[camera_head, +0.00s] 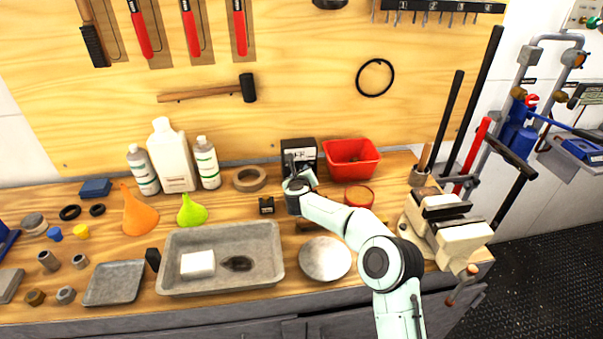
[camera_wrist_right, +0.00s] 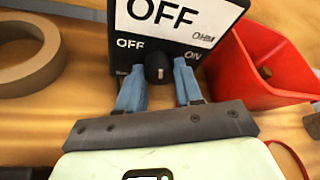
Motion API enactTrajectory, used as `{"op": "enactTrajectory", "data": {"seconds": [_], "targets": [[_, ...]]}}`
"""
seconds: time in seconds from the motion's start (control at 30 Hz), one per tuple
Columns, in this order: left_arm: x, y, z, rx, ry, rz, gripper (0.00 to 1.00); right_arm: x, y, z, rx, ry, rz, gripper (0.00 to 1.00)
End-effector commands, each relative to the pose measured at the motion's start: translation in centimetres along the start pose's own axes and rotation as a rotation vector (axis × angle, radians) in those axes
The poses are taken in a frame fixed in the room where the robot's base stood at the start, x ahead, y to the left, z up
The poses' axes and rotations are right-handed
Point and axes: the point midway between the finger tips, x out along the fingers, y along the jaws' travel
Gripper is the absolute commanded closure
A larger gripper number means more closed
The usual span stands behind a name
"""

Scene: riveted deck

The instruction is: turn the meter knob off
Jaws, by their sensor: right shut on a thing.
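The meter is a black box (camera_head: 306,146) standing at the back of the wooden bench, against the pegboard. In the right wrist view the meter (camera_wrist_right: 218,38) shows a white display reading OFF, with OFF printed at left and ON at right below it. Its small black knob (camera_wrist_right: 157,69) sits between those labels. My right gripper (camera_wrist_right: 160,78) has its blue fingers on both sides of the knob and is shut on it. In the head view my right gripper (camera_head: 298,178) is in front of the meter and hides the knob. My left gripper is not in view.
A red bin (camera_head: 350,170) stands just right of the meter, and a tape roll (camera_head: 249,179) lies to its left. A grey tray (camera_head: 219,240) and a round plate (camera_head: 325,259) lie in front. A vise (camera_head: 445,228) stands at the right end.

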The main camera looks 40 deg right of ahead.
Motion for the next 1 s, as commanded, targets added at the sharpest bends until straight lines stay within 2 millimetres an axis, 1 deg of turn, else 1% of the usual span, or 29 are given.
{"op": "enactTrajectory", "data": {"seconds": [0.2,0.5,0.73,1.0], "targets": [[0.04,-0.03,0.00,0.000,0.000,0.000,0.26,0.00,0.24,0.01,-0.163,-0.001,-0.067,0.95],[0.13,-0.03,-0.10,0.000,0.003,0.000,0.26,0.04,0.24,-0.07,-0.307,0.000,-0.128,0.95],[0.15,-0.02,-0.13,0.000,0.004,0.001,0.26,0.04,0.27,-0.08,-0.352,0.000,-0.146,0.95],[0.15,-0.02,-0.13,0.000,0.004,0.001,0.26,0.06,0.24,-0.11,-0.359,0.001,-0.149,0.95]]}}
